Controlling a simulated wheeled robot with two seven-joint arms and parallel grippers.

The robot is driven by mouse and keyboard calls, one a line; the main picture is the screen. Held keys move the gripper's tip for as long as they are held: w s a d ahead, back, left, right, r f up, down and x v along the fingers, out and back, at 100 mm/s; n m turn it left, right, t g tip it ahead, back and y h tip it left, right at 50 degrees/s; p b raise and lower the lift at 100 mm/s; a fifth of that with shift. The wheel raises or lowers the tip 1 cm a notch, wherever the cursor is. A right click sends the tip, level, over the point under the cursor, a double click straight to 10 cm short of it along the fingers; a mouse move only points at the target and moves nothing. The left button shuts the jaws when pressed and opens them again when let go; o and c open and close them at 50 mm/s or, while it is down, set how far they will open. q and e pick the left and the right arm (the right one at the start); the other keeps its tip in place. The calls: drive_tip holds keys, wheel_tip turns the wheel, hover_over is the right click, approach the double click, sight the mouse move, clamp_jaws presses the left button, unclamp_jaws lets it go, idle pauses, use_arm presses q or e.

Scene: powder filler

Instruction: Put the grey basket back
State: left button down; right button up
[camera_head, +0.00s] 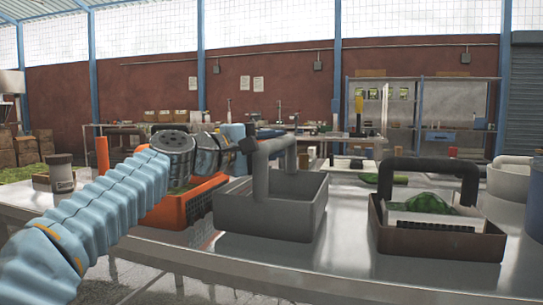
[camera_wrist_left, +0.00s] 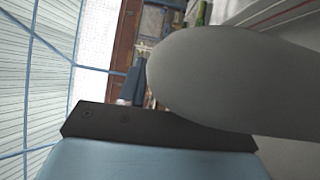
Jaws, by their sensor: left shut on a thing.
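The grey basket (camera_head: 268,214) is upright at the middle of the head view, over the metal table. It looks empty and has a thick arched handle. My left gripper (camera_head: 247,142) is at the left upper part of that handle and shut on it. In the left wrist view the handle (camera_wrist_left: 235,80) fills the upper right, close against a dark part of my gripper. The fingertips are mostly hidden, and I cannot tell whether the basket's underside touches the table. My right gripper is not in view.
An orange basket (camera_head: 182,211) stands left of the grey one, partly behind my arm. A brown basket (camera_head: 436,245) with green contents stands to the right. A lidded jar (camera_head: 61,176) is at far left. Bare table (camera_head: 345,225) shows between the grey and brown baskets.

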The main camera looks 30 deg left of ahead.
use_arm(q)
drive_tip(key=shift+f, duration=0.45)
drive_tip(key=shift+f, duration=0.2)
drive_tip(key=c, duration=0.8)
unclamp_jaws()
drive_tip(key=shift+r, duration=0.2)
drive_tip(key=b+v, duration=0.1)
drive_tip(key=v, duration=1.1)
drive_tip(key=shift+b, duration=0.3)
